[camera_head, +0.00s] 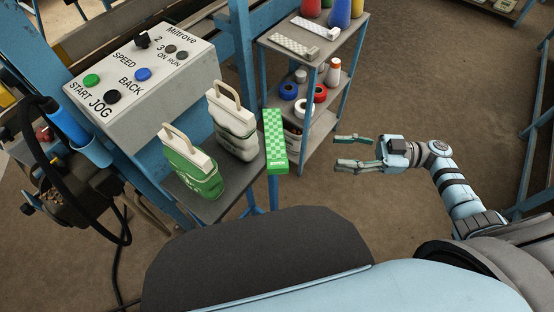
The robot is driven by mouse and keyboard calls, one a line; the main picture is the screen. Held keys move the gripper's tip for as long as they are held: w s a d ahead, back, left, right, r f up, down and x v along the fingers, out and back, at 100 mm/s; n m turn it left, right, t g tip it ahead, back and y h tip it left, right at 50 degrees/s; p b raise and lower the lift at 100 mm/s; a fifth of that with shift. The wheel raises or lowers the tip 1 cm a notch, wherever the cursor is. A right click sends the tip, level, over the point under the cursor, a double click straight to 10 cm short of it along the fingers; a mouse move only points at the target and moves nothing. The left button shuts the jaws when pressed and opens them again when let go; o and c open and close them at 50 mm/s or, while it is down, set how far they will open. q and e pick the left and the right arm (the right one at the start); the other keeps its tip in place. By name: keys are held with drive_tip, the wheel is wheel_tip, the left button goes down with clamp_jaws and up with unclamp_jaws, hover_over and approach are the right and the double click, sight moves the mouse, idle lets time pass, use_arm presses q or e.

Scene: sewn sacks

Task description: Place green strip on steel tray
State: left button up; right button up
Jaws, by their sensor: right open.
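The green strip (275,143) is a long flat piece with a light and dark green checkered face. It lies along the right end of a dark grey platform (238,190), beside two upright sacks. No separate tray stands out; the grey top shelf of the trolley (336,47) may be the steel tray, but I cannot tell for sure. My right gripper (340,153) is open and empty, to the right of the green strip and apart from it, with its fingers pointing left. My left gripper is not in view.
Two white checkered strips lie on the trolley shelf near colored cones (340,12). A control box (145,75) stands at the left. The floor around my right gripper is clear.

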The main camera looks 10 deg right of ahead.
drive_tip(key=s+n+g, duration=0.1)
drive_tip(key=g, duration=0.2)
drive_tip(key=p, duration=0.2)
approach(286, 162)
drive_tip(key=a, duration=0.4)
drive_tip(key=a+p, duration=0.1)
drive_tip(key=a, duration=0.1)
drive_tip(key=w+a, duration=0.1)
drive_tip(key=a, duration=0.2)
drive_tip(key=shift+a+f, duration=0.25)
drive_tip(key=shift+a, duration=0.3)
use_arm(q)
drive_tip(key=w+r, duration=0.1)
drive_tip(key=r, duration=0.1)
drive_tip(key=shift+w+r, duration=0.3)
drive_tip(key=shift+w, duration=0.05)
use_arm(e)
clamp_jaws()
